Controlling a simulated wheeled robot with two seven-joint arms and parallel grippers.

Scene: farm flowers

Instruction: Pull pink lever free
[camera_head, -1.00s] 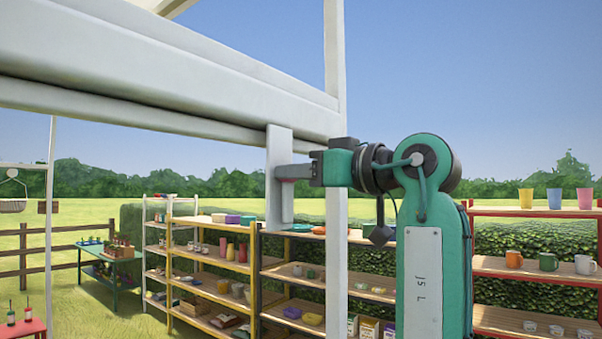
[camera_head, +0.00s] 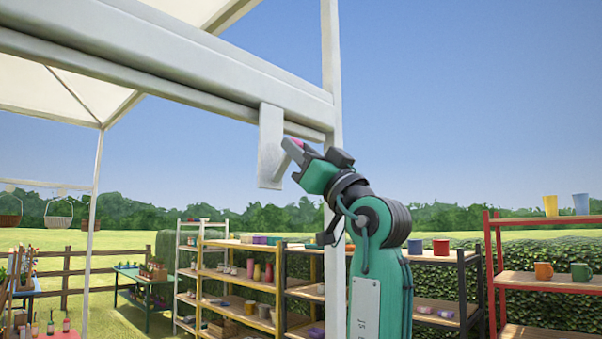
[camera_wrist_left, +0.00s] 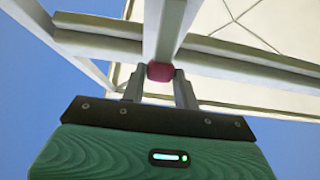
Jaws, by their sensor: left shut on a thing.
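The pink lever (camera_head: 297,141) shows as a small pink patch at my left gripper (camera_head: 292,151), beside the white hanging bracket (camera_head: 270,146) under the awning beam. In the left wrist view the pink lever (camera_wrist_left: 160,72) is a small rounded block at the lower end of a white upright bar. It sits between the tips of my left gripper (camera_wrist_left: 159,80), which is shut on it. The gripper tilts up and to the left in the head view. The rest of the lever is hidden by the gripper and bracket. My right gripper is not in view.
The white awning beam (camera_head: 150,75) runs just above the gripper, and a white post (camera_head: 331,90) stands close by it. Shelves with pots and mugs (camera_head: 240,290) stand further back, with a red shelf (camera_head: 490,270) at right. Open sky lies to the right.

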